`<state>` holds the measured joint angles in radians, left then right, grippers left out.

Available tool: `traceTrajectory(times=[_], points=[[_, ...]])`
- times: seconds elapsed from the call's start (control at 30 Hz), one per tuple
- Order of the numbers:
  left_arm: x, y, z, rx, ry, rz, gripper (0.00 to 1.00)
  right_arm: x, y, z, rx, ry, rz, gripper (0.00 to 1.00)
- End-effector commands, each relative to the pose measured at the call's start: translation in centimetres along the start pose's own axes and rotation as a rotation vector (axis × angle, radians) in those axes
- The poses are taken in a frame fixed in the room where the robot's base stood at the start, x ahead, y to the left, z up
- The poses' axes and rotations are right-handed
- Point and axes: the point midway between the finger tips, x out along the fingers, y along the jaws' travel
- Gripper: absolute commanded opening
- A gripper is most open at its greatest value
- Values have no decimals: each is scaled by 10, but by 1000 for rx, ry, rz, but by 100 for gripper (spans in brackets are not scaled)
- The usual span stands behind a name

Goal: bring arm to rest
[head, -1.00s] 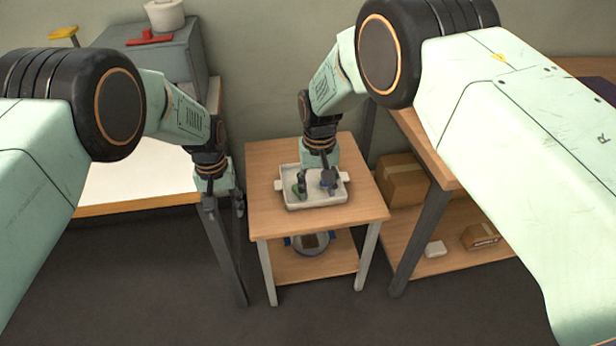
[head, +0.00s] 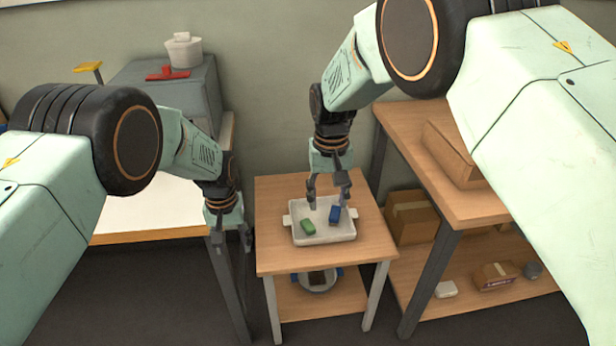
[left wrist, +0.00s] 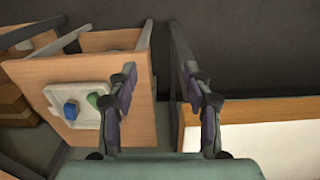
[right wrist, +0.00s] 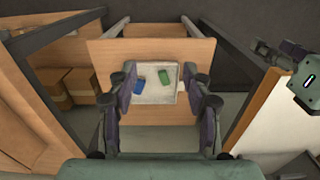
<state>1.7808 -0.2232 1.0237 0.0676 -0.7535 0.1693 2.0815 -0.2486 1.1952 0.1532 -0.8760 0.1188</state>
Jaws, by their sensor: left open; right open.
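My right gripper (head: 328,192) is open and empty above a white tray (head: 325,238) on a small wooden table. A green block (head: 308,227) and a blue block (head: 335,214) lie apart in the tray. Both blocks show between the open fingers of my right gripper (right wrist: 160,95) in the right wrist view. My left gripper (head: 230,238) is open and empty, left of the small table. In the left wrist view its fingers (left wrist: 157,90) are spread, with the tray and blocks off to the left.
A white-topped table (head: 150,216) stands at left, with a grey cabinet (head: 182,95) behind it. A wooden shelf unit (head: 405,125) with cardboard boxes stands at right. A round container (head: 318,283) sits on the small table's lower shelf.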

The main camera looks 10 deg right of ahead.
Motion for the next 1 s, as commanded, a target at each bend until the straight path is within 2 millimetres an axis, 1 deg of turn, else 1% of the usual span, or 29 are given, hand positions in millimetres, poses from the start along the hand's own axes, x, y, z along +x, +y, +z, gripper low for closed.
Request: traceTrajectory(times=[0.07, 0.13, 0.2, 0.27, 0.37, 0.47, 0.5, 0.57, 0.6, 0.67, 0.7, 0.77, 0.8, 0.87, 0.9, 0.97, 1.0], points=[[0, 0, 0, 2, 0, 0, 50, 0, 0, 0, -1, 0, 0, 50], [0, 1, -5, 8, 22, 4, 50, 0, 0, -5, -5, 22, -3, 50], [0, 2, -15, 18, 71, 11, 50, 0, -1, -17, -13, 77, -7, 50], [5, 2, -19, 29, 115, 15, 50, 5, 0, -25, -21, 132, -7, 50], [24, -4, -12, 48, 176, 15, 50, 22, 8, -28, -36, 217, 2, 50], [48, -19, 10, 58, 215, 10, 50, 48, 24, -17, -44, 280, 12, 50], [58, -26, 22, 61, 225, 8, 50, 61, 31, -9, -45, 297, 15, 50], [71, -37, 43, 65, 239, 4, 50, 80, 42, 6, -48, 318, 21, 50], [79, -44, 58, 65, 245, 1, 50, 92, 50, 18, -51, 329, 24, 50], [89, -54, 82, 67, 251, -2, 50, 109, 60, 39, -51, 339, 27, 50], [94, -61, 98, 68, 252, -4, 50, 120, 66, 55, -51, 342, 29, 50], [101, -70, 125, 66, 251, -7, 50, 135, 75, 79, -53, 344, 31, 50], [104, -76, 144, 64, 248, -8, 50, 145, 81, 98, -53, 341, 31, 50], [107, -85, 173, 61, 240, -10, 50, 157, 88, 126, -53, 334, 30, 50], [108, -90, 193, 59, 233, -11, 50, 164, 93, 147, -50, 326, 29, 50], [107, -96, 224, 53, 219, -11, 50, 173, 99, 179, -48, 310, 26, 50], [105, -100, 245, 48, 208, -11, 50, 177, 102, 201, -44, 295, 23, 50]])
